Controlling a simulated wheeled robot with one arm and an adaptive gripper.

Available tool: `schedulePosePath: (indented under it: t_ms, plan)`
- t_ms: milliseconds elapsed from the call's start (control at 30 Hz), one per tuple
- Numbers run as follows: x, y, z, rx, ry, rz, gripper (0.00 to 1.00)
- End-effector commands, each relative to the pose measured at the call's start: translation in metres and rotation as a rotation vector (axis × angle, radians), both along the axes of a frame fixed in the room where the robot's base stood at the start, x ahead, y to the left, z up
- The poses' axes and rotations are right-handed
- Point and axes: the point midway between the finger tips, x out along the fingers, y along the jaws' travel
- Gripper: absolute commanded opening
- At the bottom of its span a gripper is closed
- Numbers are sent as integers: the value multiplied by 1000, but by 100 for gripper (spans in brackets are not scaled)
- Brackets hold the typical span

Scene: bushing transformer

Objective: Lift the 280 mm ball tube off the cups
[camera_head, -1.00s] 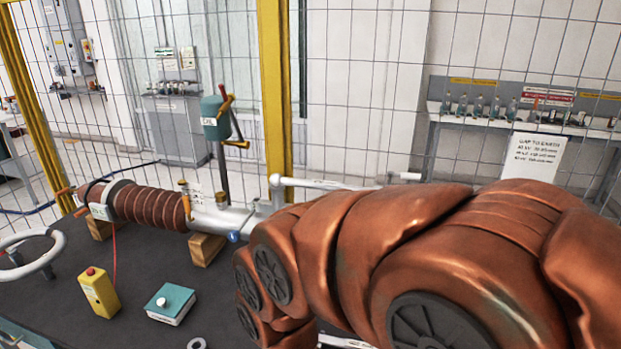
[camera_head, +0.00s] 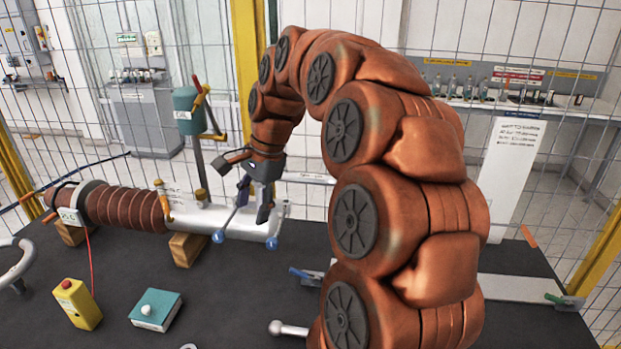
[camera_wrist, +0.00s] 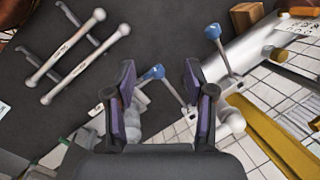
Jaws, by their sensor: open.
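My gripper (camera_head: 243,192) is open above the plain end of the ribbed bushing (camera_head: 130,207). In the wrist view its two dark fingers (camera_wrist: 160,84) stand apart, with nothing held between them. A pale ball end (camera_wrist: 232,122) shows beside the right finger; most of what it belongs to is hidden by my gripper. A pale labelled bar (camera_head: 312,178) shows behind my gripper in the head view. Two white ball tubes (camera_wrist: 86,64) lie side by side at the wrist view's left, clear of the fingers. Their labels are too small to read, so I cannot tell which is 280 mm.
Blue-ended rods (camera_wrist: 155,72) stand near the fingers at the bushing's end. The bushing rests on wooden blocks (camera_head: 188,248). A yellow control box (camera_head: 77,303) and teal box (camera_head: 156,310) stand at front left. A mesh fence with a yellow post (camera_head: 246,70) is behind.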

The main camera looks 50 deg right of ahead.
Motion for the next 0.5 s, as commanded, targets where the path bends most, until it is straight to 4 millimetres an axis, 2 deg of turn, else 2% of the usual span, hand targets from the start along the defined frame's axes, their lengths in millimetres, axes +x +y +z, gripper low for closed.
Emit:
schedulePosePath:
  t_ms: [33,100,300,400,500]
  plan:
    - [10,-26,6,22,-7,-110,54]
    - [20,-61,13,54,-12,-268,54]
    - [25,-155,25,141,-18,-676,54]
    - [22,-189,26,172,-19,-821,54]
    - [17,-210,27,194,-22,-914,54]
